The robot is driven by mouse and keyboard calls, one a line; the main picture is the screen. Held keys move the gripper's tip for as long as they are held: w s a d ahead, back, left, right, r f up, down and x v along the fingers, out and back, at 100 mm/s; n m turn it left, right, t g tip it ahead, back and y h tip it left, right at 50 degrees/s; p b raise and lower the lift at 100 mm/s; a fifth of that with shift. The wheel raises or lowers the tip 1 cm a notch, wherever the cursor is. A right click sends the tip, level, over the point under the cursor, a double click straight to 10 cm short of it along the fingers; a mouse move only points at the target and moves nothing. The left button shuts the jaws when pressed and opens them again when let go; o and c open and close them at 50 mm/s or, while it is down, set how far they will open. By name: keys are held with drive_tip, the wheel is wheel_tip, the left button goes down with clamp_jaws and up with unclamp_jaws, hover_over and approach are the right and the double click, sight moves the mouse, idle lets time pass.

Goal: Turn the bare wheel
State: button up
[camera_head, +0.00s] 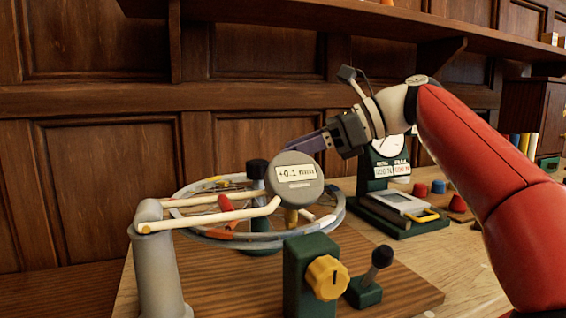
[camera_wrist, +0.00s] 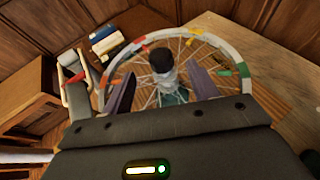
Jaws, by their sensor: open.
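The bare wheel (camera_head: 333,217) lies flat on a stand over the wooden board, a grey rim with thin spokes and red, orange, yellow and green marks. In the wrist view the wheel's rim (camera_wrist: 238,57) arches across the top. A dark round knob (camera_head: 257,168) stands up at its hub; the knob (camera_wrist: 161,60) also shows in the wrist view. My gripper (camera_head: 300,144) is above the wheel, partly behind the round dial. In the wrist view my gripper (camera_wrist: 160,88) is open, its purple fingers apart on either side of the hub post, with nothing held.
A dial reading +0.1 mm (camera_head: 296,180) sits in front of the wheel, near pale arms from a grey post (camera_head: 158,265). A green block with a yellow knob (camera_head: 327,278) and a small lever (camera_head: 370,280) stand in front. A green gauge stand (camera_head: 375,185) is behind right.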

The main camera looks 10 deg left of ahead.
sight(263, 161)
drive_tip(key=x, duration=0.7)
drive_tip(key=shift+a+f, duration=0.1)
drive_tip(key=shift+a, duration=0.3)
